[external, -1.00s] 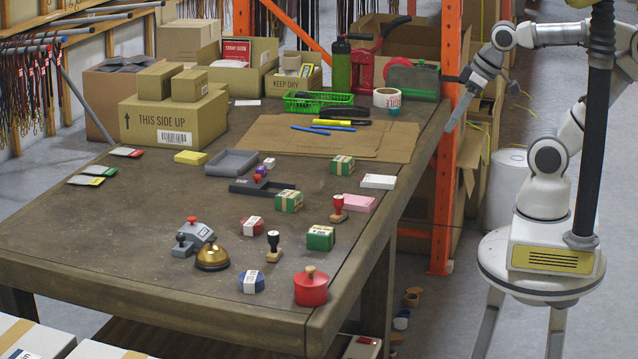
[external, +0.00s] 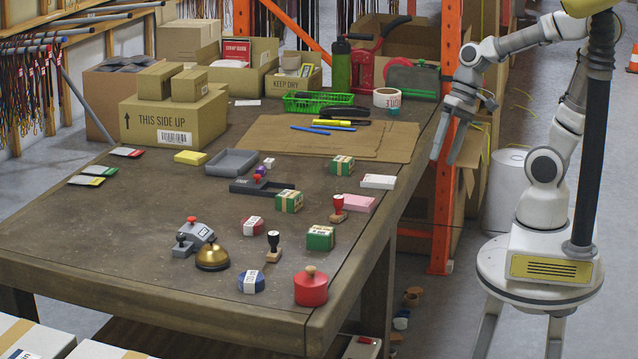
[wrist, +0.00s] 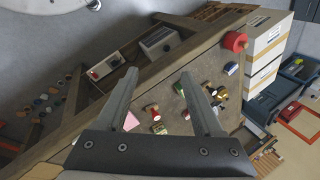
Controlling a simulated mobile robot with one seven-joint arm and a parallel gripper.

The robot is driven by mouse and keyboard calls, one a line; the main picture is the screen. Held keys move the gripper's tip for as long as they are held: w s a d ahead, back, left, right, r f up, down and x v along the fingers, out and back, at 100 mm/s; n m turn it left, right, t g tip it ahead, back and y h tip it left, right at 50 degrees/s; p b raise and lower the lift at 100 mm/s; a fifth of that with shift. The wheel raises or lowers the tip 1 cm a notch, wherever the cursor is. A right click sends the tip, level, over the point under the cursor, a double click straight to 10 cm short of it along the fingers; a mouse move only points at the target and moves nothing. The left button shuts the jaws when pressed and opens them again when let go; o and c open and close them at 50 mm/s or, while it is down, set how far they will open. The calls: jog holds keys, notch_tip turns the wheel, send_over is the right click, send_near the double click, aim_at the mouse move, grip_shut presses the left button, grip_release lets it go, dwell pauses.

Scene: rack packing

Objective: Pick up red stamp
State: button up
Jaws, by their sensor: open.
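The red stamp (external: 338,208) stands upright on the table, near its right edge, between a pink block (external: 359,203) and a green box (external: 320,238). It also shows in the wrist view (wrist: 152,109), small, between my open fingers. My gripper (external: 446,160) is open and empty, fingers pointing down, off the table's right side and well above and apart from the stamp. Its two fingers also frame the wrist view (wrist: 159,76).
An orange rack post (external: 446,180) rises beside my gripper.

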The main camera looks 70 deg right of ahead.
jog(key=w+f+m+y+b, duration=0.2)
jog(key=w+f+m+y, duration=0.2)
jog(key=f+m, duration=0.25)
jog(key=m+t+h+b, duration=0.1)
jog(key=m+t+b, duration=0.2)
jog(key=m+t, duration=1)
send_near(338, 210)
jog(key=w+r+m+g+b, duration=0.2)
jog(key=w, duration=0.1)
jog(key=w+a+r+m+g+b, duration=0.1)
jog(key=w+m+g, duration=0.1)
jog(key=shift+a+r, duration=0.1)
jog(key=b+x, duration=0.1)
jog(key=x, duration=0.4)
jog(key=shift+w+f+b, duration=0.15)
jog(key=shift+f+b, duration=0.1)
jog(key=shift+b, duration=0.15)
grip_shut()
